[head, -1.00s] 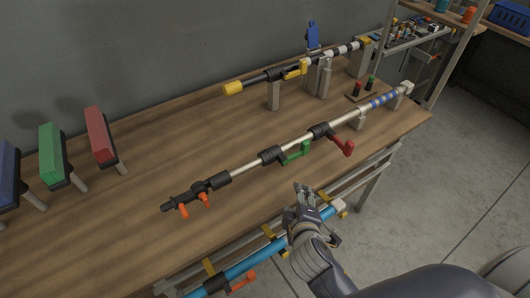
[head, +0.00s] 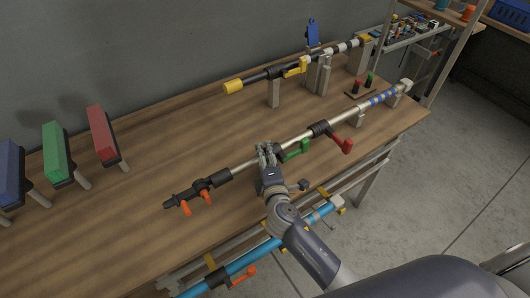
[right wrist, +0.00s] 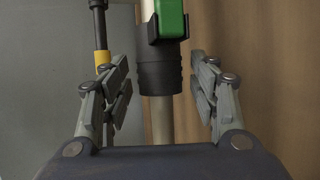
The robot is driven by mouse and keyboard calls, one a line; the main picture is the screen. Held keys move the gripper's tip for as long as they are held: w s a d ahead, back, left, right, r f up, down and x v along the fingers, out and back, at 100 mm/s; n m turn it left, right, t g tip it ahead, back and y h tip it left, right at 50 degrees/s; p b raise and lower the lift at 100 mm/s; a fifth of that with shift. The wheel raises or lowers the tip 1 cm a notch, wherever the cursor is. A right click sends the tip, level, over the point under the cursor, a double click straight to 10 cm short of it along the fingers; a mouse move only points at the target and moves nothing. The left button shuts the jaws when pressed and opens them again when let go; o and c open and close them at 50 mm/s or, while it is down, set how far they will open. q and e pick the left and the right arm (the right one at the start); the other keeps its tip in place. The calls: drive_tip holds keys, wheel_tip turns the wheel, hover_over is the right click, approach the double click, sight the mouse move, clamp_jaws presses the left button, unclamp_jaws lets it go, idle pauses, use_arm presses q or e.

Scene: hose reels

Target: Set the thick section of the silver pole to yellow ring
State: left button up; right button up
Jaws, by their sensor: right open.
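The silver pole (head: 244,168) lies along the workbench, with a green lever clamp (head: 298,149) near its middle and a red lever clamp (head: 341,143) further right. Its far right section (head: 359,112) carries blue bands (head: 378,99); a yellow ring is too small to make out. My right gripper (head: 266,150) is at the pole, just left of the green lever, partly hiding its black collar. In the right wrist view the open fingers stand either side of the black collar (right wrist: 159,75) and pole, apart from them. The green lever (right wrist: 171,20) shows above. My left gripper is not in view.
A black pole with yellow parts (head: 297,68) stands on supports behind. A blue pole (head: 240,263) hangs below the bench's front edge. Red, green and blue blocks (head: 56,151) stand at the left. Bare bench (head: 150,165) lies between.

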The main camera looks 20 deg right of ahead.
drive_tip(key=shift+x, duration=0.95)
